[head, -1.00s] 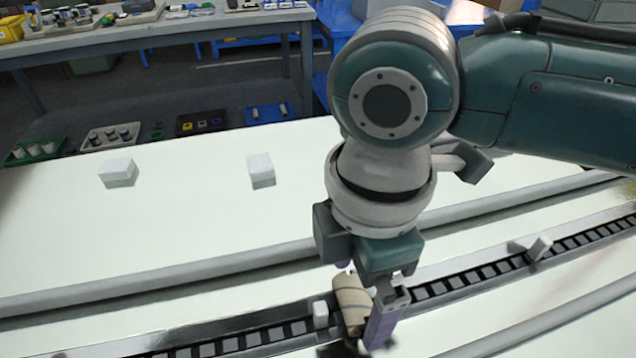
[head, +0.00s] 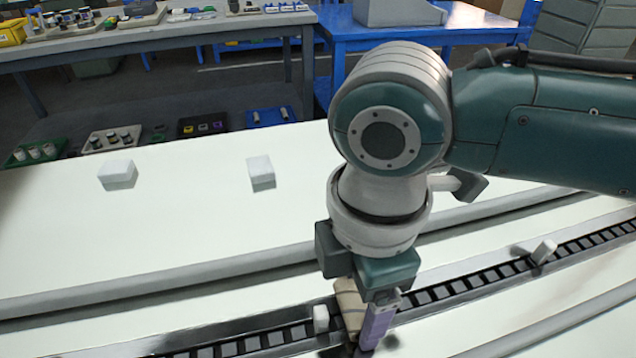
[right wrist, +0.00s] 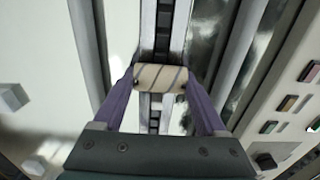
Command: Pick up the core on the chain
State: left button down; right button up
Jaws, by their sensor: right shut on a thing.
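The core (head: 349,305) is a beige roll with dark slanted stripes, standing at the chain (head: 440,292) near the bottom middle of the head view. My right gripper (head: 362,325) points down over it, and one purple finger hides part of its right side. In the right wrist view the core (right wrist: 160,77) lies across between the two purple fingertips of my right gripper (right wrist: 160,80), which is shut on it. The chain shows behind the core there. Whether the core touches the chain is hard to tell. My left gripper is not in view.
Grey rails (head: 200,277) run alongside the track. Two white blocks (head: 118,174) (head: 261,173) sit on the clear white surface behind.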

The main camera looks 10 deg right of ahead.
jog(key=shift+c, duration=0.7)
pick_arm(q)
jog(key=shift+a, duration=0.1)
